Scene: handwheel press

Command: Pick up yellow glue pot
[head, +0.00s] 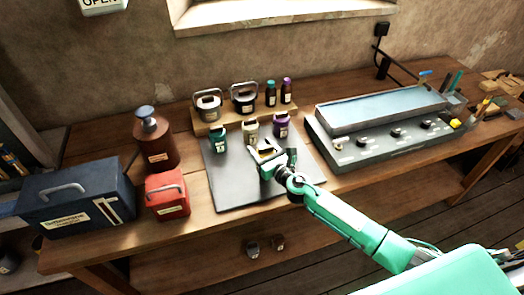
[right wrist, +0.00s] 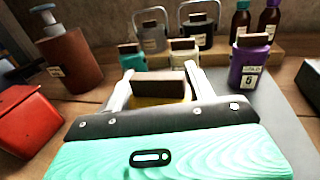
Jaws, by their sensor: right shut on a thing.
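The yellow glue pot (right wrist: 147,101) has a brown block-like lid and sits between the fingers of my right gripper (right wrist: 158,86) in the right wrist view. The gripper is shut on it, and its body hides most of the pot's lower part. In the head view my right gripper (head: 266,153) is over the grey mat (head: 236,186), in front of the row of small pots. Whether the pot touches the mat is hidden. My left gripper is not in view.
Close behind stand a teal pot (head: 219,138), a cream pot (head: 251,133) and a purple pot (head: 281,125). A wooden riser (head: 207,129) carries handled pots and dark bottles. A red box (head: 167,196) is left; a grey machine (head: 380,142) is right. The mat's front is clear.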

